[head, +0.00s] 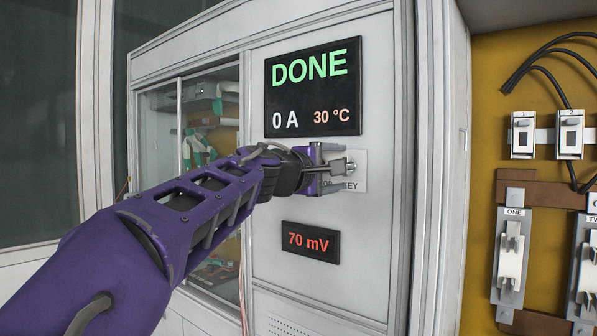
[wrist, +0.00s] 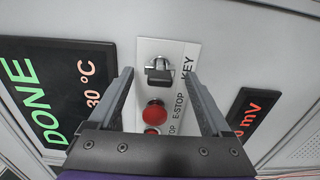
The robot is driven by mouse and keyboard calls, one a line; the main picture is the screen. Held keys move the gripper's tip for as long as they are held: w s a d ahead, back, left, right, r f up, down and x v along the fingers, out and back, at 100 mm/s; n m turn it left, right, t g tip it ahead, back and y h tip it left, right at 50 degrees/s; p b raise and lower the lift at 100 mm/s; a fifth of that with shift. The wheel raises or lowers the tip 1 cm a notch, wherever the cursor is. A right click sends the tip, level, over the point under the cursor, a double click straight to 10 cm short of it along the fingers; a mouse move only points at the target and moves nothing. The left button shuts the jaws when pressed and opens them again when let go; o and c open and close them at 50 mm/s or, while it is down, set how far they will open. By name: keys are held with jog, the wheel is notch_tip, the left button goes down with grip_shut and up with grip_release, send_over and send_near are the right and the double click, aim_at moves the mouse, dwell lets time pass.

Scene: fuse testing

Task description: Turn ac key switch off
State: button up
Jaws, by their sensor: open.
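The key switch (wrist: 160,66) has a silver barrel and a dark key handle, and sits on a white plate (wrist: 178,50) with the word KEY beside it. In the head view the silver end of the key switch (head: 350,166) shows just beyond my fingers. My gripper (head: 334,169) reaches in from the left, facing the panel. In the wrist view my gripper (wrist: 160,77) is open, with one finger on each side of the key and a visible gap on both sides. The key appears untouched.
A red E-stop button (wrist: 155,111) and a smaller red button (wrist: 151,131) sit on the same plate, between my fingers in the wrist view. The display (head: 314,88) reads DONE, 0 A, 30 °C. A lower display (head: 311,241) reads 70 mV. Fuse holders (head: 511,255) are at right.

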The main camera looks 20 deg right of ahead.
jog(key=v, duration=1.5)
jog(key=shift+a, duration=0.15)
jog(key=shift+s, duration=0.1)
